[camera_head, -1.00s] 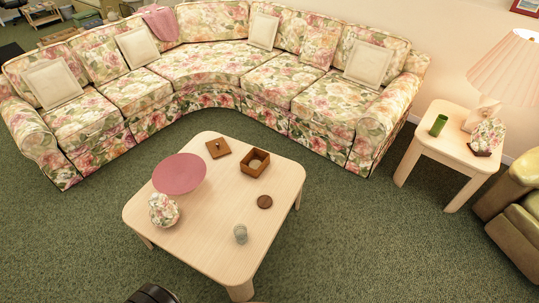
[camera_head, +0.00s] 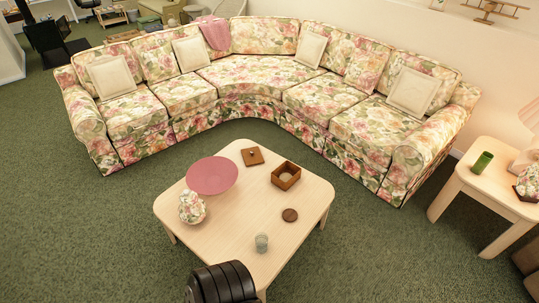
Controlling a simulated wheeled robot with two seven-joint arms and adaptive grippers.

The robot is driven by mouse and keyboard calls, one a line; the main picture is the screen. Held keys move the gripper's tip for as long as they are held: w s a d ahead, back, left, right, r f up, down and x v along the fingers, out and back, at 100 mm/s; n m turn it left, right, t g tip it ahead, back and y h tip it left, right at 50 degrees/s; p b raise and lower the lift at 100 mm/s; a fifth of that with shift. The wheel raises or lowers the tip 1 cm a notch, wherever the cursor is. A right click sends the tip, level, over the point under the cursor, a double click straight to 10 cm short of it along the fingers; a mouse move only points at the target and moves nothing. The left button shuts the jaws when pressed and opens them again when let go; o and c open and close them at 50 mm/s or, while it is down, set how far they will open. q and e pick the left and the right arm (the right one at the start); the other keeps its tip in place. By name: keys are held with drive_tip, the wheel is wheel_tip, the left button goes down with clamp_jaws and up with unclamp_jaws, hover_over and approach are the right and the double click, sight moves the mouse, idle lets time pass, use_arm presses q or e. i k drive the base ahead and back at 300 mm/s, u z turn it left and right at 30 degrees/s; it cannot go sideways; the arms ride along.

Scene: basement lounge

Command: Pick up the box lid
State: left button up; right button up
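The box lid (camera_head: 252,156) is a flat brown wooden square with a small knob on top. It lies on the far part of the light wooden coffee table (camera_head: 240,222). The open brown wooden box (camera_head: 286,176) stands to its right, apart from it. Neither gripper shows in the head view. A black rounded part of mine shows at the bottom edge, over the table's near side.
On the table are a pink round plate (camera_head: 211,175), a floral vase (camera_head: 192,207), a dark round coaster (camera_head: 290,215) and a small pale cup (camera_head: 261,242). A floral corner sofa (camera_head: 255,75) stands behind. A side table (camera_head: 490,180) with a green cup (camera_head: 482,162) stands right. Carpet is clear at left.

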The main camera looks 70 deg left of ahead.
sight(252, 156)
drive_tip(key=u, duration=0.1)
drive_tip(key=i, duration=1.6)
drive_tip(key=u, duration=1.25)
drive_tip(key=i, duration=0.85)
drive_tip(key=u, duration=1.05)
